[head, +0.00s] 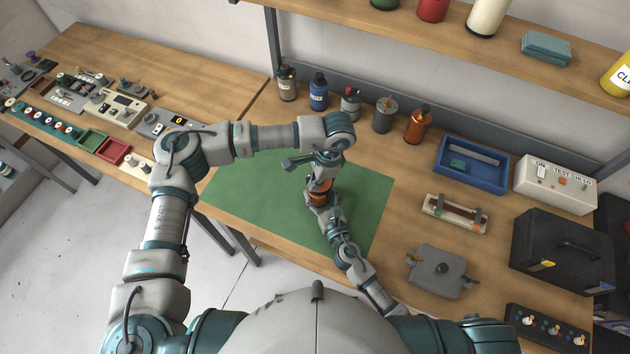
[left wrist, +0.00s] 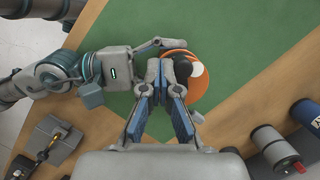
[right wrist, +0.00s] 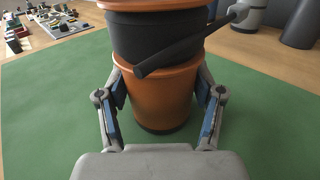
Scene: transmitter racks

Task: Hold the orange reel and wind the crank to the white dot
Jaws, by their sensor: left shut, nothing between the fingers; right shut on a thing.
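The orange reel (head: 319,190) stands upright on the green mat, with a dark band around its middle in the right wrist view (right wrist: 160,95). My right gripper (right wrist: 162,95) is shut on its lower orange part, one finger on each side. A black crank arm (right wrist: 190,42) crosses the reel's dark band. My left gripper (head: 321,172) is above the reel, shut with nothing held. In the left wrist view its fingertips (left wrist: 166,70) are over the left part of the orange disc (left wrist: 203,88), close to a dark knob. A white round spot (left wrist: 197,69) shows beside them.
The green mat (head: 255,190) is mostly clear around the reel. Several bottles and cans stand behind it, including an orange one (head: 418,125). A blue tray (head: 471,165), a grey box (head: 440,270) and a black case (head: 562,253) lie to the right.

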